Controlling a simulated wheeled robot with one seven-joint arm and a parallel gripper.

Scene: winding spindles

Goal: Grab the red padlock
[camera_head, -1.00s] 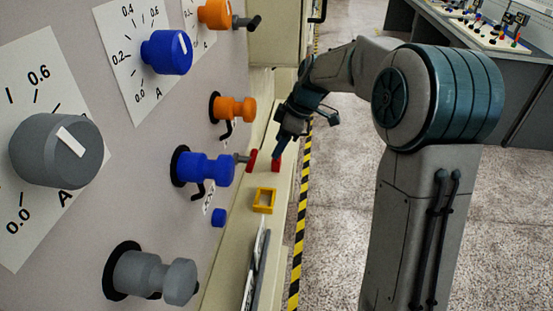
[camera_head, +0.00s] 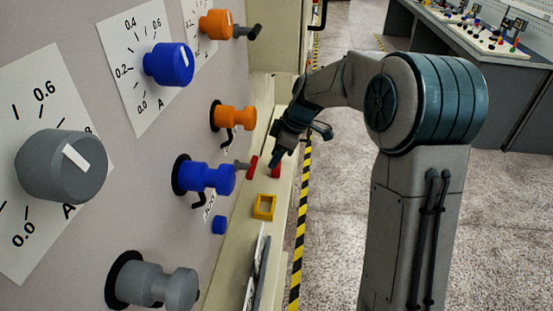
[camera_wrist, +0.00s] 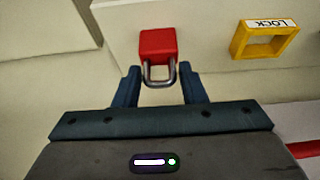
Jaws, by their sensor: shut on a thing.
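The red padlock (camera_wrist: 157,46) shows in the wrist view with its metal shackle towards me, between the fingers of my gripper (camera_wrist: 159,76). My gripper is shut on the padlock, with one dark blue finger on either side. In the head view my gripper (camera_head: 276,157) points down at the cream ledge, and the padlock (camera_head: 275,170) shows as a small red patch just below its tips, partly hidden. Whether the padlock touches the ledge cannot be told.
A yellow frame (camera_head: 264,207), marked LOCK in the wrist view, is on the ledge (camera_head: 230,260) close by. A red-ended lever (camera_head: 251,167) sticks out beside my gripper. Blue (camera_head: 205,176), orange (camera_head: 234,117) and grey (camera_head: 158,284) knobs project from the panel at left.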

